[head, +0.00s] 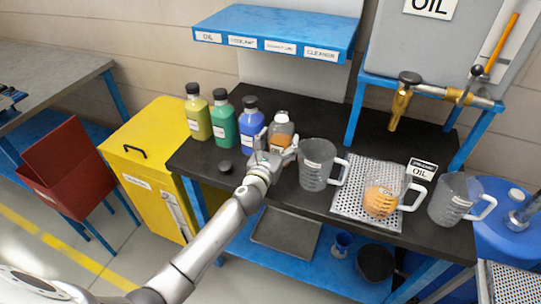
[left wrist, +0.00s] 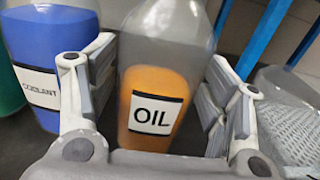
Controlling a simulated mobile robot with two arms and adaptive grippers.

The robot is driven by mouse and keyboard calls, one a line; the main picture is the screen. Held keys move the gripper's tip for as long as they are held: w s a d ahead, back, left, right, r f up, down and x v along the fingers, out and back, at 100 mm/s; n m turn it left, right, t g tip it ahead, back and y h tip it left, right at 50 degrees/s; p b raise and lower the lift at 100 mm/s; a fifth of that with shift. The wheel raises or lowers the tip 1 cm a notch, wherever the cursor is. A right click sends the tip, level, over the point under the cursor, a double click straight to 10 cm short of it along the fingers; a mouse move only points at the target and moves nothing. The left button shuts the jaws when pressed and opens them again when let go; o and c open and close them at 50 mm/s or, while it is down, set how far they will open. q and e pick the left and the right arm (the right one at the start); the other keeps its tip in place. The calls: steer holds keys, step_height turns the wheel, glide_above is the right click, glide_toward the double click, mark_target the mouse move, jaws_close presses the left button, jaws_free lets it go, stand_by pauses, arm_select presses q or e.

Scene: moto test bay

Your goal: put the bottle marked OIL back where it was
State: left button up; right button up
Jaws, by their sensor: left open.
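The bottle marked OIL (head: 281,129) is clear with orange liquid and stands upright on the black bench (head: 335,213), at the right end of a row of bottles. Its OIL label (left wrist: 155,114) faces the left wrist camera. My left gripper (head: 277,146) is open, with its fingers on either side of the bottle's lower part; in the left wrist view there are gaps on both sides. The blue shelf (head: 275,27) above carries several labels, the leftmost reading OIL; no bottle shows on it. My right gripper is not in view.
A blue COOLANT bottle (left wrist: 53,62) stands close to the left finger. Green (head: 224,122) and yellow (head: 197,113) bottles stand further left, a small black cap (head: 225,167) before them. A clear jug (head: 317,166) is close on the right. A jug with orange liquid (head: 381,196) stands on a perforated tray (head: 347,207).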

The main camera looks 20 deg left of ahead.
arm_select(q)
steer(key=s, duration=0.9)
steer(key=shift+s+a, duration=0.1)
steer(key=shift+s, duration=0.15)
steer(key=shift+s+b, duration=0.3)
steer(key=shift+s, duration=0.25)
